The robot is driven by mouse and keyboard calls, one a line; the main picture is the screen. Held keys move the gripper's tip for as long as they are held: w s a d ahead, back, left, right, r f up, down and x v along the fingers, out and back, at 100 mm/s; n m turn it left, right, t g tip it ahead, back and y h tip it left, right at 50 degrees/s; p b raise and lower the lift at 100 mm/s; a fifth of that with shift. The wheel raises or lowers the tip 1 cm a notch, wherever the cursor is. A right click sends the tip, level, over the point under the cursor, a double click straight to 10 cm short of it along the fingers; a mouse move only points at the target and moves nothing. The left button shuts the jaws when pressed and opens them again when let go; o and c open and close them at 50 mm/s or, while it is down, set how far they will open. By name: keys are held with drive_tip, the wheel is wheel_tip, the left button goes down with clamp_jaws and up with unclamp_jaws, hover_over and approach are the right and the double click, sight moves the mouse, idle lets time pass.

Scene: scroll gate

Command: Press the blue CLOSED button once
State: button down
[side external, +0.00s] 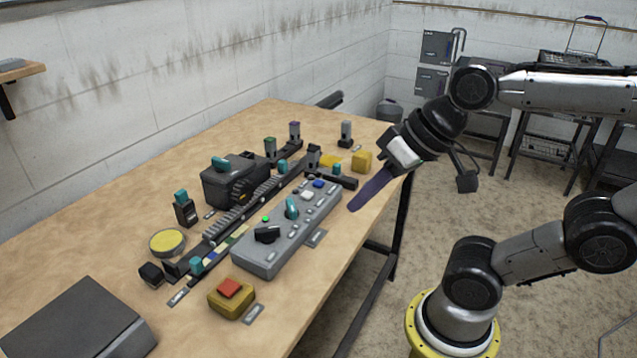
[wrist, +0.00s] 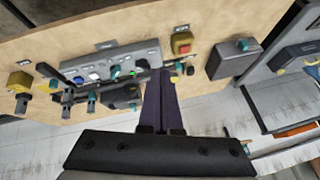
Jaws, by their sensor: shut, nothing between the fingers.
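A grey control box (side external: 262,258) lies on the wooden table. A blue button (side external: 319,183) sits near its far end, close to a white button (side external: 308,195). The same box (wrist: 122,52) shows in the wrist view, with the blue button (wrist: 78,80) toward its left end. My gripper (side external: 353,207) has long dark fingers, shut and empty. In the side view its tips are to the right of the box, near the table's front edge, apart from the blue button. In the wrist view the fingertips (wrist: 162,74) appear near the box's right end.
The box also has a teal knob (side external: 291,208) and a black knob (side external: 267,234). A red button on a yellow base (side external: 231,303) stands at the near end. A dark geared mechanism (side external: 225,185) with teal-topped parts lies behind.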

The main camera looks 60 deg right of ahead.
drive_tip(key=w+d+r+m+t+y, duration=0.1)
drive_tip(key=w+d+m, duration=0.3)
drive_tip(key=w+m, duration=0.45)
drive_tip(key=w+d+r+m+t+y, duration=0.1)
drive_tip(key=w+d+r+m, duration=0.3)
drive_tip(key=w, duration=0.7)
drive_tip(key=m+h, duration=0.2)
drive_tip(key=m, duration=0.7)
hover_over(323, 183)
wheel_tip(323, 183, down, 13)
drive_tip(key=shift+d+f+m+t, duration=0.1)
drive_tip(key=shift+d+m+t, duration=0.05)
drive_tip(key=shift+m+t, duration=0.15)
drive_tip(key=shift+f, duration=4.4)
